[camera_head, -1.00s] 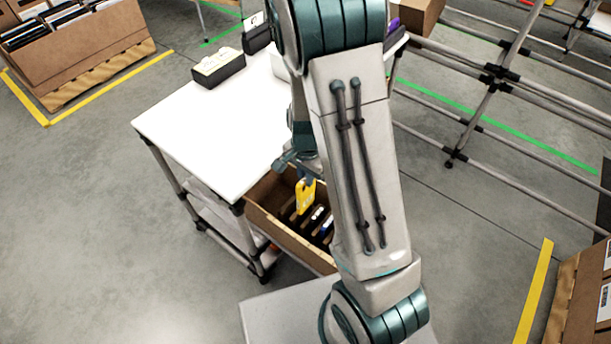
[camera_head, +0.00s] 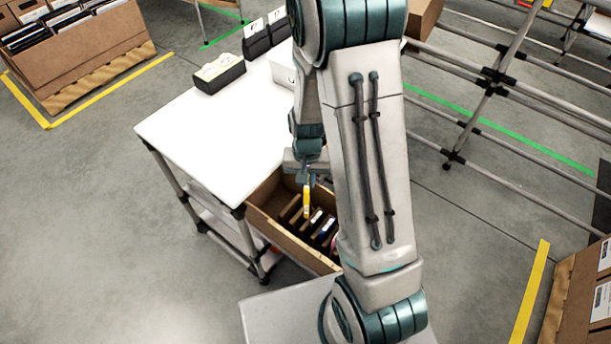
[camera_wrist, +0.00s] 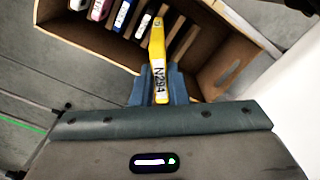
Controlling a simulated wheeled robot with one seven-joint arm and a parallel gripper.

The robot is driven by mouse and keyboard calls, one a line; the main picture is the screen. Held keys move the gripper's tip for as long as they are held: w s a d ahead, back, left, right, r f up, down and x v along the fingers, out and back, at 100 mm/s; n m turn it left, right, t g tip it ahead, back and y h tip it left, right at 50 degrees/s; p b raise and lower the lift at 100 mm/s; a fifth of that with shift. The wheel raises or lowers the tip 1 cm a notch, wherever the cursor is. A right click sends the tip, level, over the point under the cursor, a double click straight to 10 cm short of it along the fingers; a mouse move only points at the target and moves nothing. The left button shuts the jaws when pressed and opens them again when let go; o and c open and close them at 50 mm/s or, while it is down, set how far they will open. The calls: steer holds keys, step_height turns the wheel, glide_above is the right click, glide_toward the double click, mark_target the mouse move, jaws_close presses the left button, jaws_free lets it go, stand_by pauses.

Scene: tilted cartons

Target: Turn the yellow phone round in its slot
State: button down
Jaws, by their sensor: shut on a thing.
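The yellow phone (camera_head: 306,202) is upright above the slotted carton (camera_head: 270,217), seen nearly edge-on in the head view. In the wrist view the yellow phone (camera_wrist: 157,50) shows its narrow edge, with a label reading about "N294". My gripper (camera_wrist: 161,88) is shut on the phone's near end, one finger on each side. In the head view my gripper (camera_head: 308,178) is just above the carton, partly behind my arm. Whether the phone's lower end is inside a slot is hard to tell.
Several other phones stand in the carton's slots, among them a blue one (camera_wrist: 122,15) and a pink one (camera_wrist: 99,9). Brown dividers separate the slots. The carton leans beside a white table (camera_head: 215,130). Black boxes (camera_head: 219,74) stand at the table's back.

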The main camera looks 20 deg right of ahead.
steer(key=n, duration=0.3)
steer(key=shift+s+d+r, duration=0.1)
steer(key=shift+r, duration=0.05)
steer(key=n+p, duration=0.1)
steer(key=n, duration=0.3)
steer(key=shift+s+r+n, duration=0.1)
steer(key=shift+n, duration=0.2)
steer(key=n, duration=0.3)
steer(key=shift+r+n+p, duration=0.15)
steer(key=shift+n+p, duration=0.15)
steer(key=n, duration=0.3)
steer(key=shift+r+n+p, duration=0.15)
steer(key=shift+n+p, duration=0.15)
steer(key=n, duration=0.4)
steer(key=shift+r+p, duration=0.25)
steer(key=shift+p, duration=0.05)
steer(key=n, duration=0.4)
steer(key=shift+w+r+p, duration=0.25)
steer(key=shift+p, duration=0.05)
steer(key=n, duration=0.6)
steer(key=shift+w+r+p, duration=0.25)
steer(key=shift+r+p, duration=0.05)
steer(key=shift+r, duration=0.1)
step_height(320, 180, down, 7)
steer(key=b, duration=0.7)
steer(key=shift+r, duration=0.1)
steer(key=shift+f+b, duration=4.5)
steer(key=shift+f, duration=1.25)
